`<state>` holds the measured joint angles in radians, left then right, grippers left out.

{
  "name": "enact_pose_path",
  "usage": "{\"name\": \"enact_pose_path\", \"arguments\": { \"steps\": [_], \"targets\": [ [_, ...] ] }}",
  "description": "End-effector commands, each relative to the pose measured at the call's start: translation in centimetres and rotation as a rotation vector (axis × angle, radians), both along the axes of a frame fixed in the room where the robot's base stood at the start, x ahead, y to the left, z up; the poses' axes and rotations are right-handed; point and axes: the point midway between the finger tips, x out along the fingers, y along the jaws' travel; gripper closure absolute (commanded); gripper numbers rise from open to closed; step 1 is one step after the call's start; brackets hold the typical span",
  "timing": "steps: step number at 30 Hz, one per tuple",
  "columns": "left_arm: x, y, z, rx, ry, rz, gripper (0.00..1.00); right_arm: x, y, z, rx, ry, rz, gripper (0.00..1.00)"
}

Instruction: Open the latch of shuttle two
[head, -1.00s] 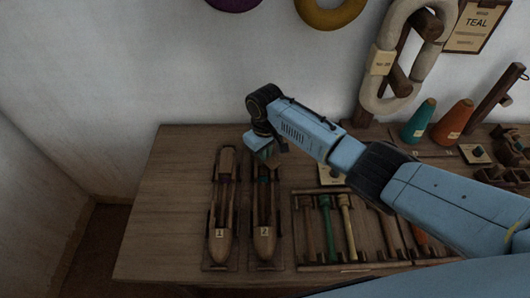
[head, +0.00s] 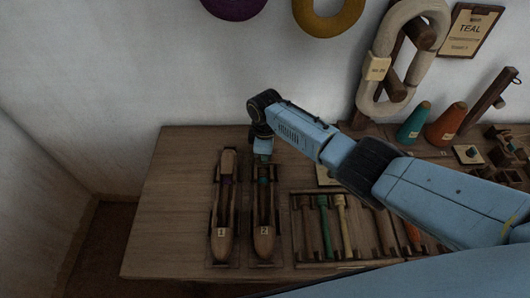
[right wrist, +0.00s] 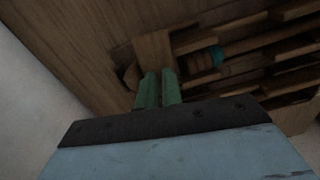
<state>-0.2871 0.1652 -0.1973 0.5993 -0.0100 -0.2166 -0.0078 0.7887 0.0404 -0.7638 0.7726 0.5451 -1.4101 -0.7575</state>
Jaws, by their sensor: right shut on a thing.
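Shuttle two (head: 264,238) is a long wooden boat shape with a "2" label, lying on the table with its pointed end toward me. A teal winding shows inside it, also in the right wrist view (right wrist: 217,56). My right gripper (head: 263,157) points down at the far end of shuttle two. Its green fingers (right wrist: 159,90) are close together, shut on the small latch at that end; the latch itself is mostly hidden by the fingers. My left gripper is not in view.
Shuttle one (head: 222,240) lies parallel just to the left. A rack of coloured tools (head: 297,262) is to the right of shuttle two. Teal (head: 414,124) and orange (head: 445,124) cones stand at the back right. The table's left part (head: 170,210) is clear.

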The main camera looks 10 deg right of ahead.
Motion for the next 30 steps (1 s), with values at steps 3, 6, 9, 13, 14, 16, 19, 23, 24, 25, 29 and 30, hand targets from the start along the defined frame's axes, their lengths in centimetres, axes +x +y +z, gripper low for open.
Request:
{"name": "enact_pose_path", "arguments": {
  "steps": [3,6,9,13,14,16,19,23,24,25,29,30],
  "targets": [
    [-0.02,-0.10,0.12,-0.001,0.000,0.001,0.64,0.08,-0.03,0.05,0.000,-0.001,0.059,1.00],
    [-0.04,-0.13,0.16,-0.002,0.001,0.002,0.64,0.10,-0.05,0.03,0.000,-0.001,0.098,1.00],
    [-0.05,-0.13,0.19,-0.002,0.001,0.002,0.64,0.11,-0.06,0.03,0.000,-0.001,0.123,1.00],
    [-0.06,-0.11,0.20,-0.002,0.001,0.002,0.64,0.13,-0.07,0.02,-0.001,-0.002,0.142,1.00],
    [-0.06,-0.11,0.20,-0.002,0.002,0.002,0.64,0.13,-0.07,0.02,-0.001,-0.002,0.144,1.00],
    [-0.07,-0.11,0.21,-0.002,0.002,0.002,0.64,0.12,-0.06,0.02,0.000,-0.001,0.148,1.00],
    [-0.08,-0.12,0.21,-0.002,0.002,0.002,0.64,0.12,-0.06,0.02,0.000,-0.001,0.149,1.00],
    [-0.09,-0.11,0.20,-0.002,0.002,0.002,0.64,0.12,-0.06,0.02,0.000,-0.001,0.149,1.00],
    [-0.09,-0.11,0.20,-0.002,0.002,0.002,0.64,0.12,-0.06,0.02,0.000,-0.001,0.148,1.00],
    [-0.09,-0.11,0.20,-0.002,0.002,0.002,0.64,0.12,-0.06,0.02,0.000,-0.001,0.148,1.00],
    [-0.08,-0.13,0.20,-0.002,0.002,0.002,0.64,0.11,-0.06,0.02,0.000,-0.001,0.148,0.79],
    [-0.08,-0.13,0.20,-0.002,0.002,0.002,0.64,0.11,-0.06,0.01,0.000,-0.001,0.148,0.73]
  ]
}}
